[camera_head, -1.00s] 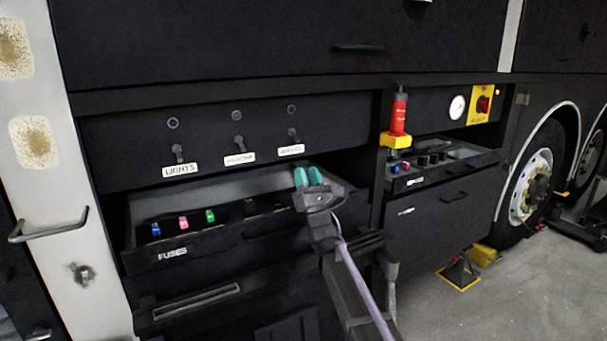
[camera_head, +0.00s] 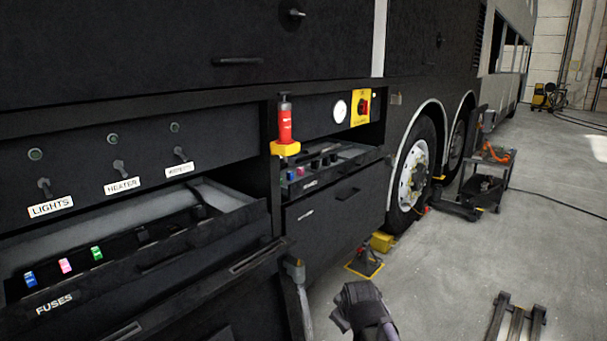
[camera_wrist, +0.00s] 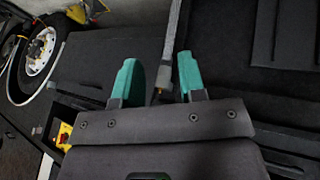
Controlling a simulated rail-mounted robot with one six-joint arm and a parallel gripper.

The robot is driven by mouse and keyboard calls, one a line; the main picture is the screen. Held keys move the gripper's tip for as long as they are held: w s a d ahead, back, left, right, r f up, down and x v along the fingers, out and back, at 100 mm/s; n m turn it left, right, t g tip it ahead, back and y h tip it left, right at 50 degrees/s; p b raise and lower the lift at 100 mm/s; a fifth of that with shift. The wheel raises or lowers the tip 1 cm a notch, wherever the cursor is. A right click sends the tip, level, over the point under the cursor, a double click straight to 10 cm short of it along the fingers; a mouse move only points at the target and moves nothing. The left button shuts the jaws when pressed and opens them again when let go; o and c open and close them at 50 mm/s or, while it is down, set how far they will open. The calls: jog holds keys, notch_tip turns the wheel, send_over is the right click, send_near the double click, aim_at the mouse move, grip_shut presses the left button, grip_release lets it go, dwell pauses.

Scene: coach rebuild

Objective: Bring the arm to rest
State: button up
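My gripper (camera_wrist: 158,62) shows in the wrist view with its two teal fingers apart and nothing between them. Beyond the fingers are dark panels and a grey post, with no contact that I can see. In the head view, a dark part of my arm (camera_head: 362,312) is low in the middle, in front of the coach side and over the floor. The fingertips cannot be made out there.
The fuse drawer (camera_head: 150,258) stands open at the left, with blue, pink and green fuses. A yellow-edged stand (camera_head: 366,263) and a dark frame (camera_head: 515,320) are on the floor. Grey floor is clear between.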

jog(key=s+d+f+m+g, duration=0.1)
jog(key=s+d+m+g, duration=0.15)
jog(key=s, duration=0.35)
jog(key=s+d+f+m+g, duration=0.1)
jog(key=s+d+m+g, duration=0.2)
jog(key=s, duration=0.4)
notch_tip(320, 180, up, 16)
jog(key=s+m+p, duration=0.2)
jog(key=p, duration=1.4)
jog(key=shift+s+d+g, duration=0.15)
jog(key=shift+d+g, duration=0.1)
jog(key=shift+g, duration=0.1)
jog(key=shift+m, duration=0.25)
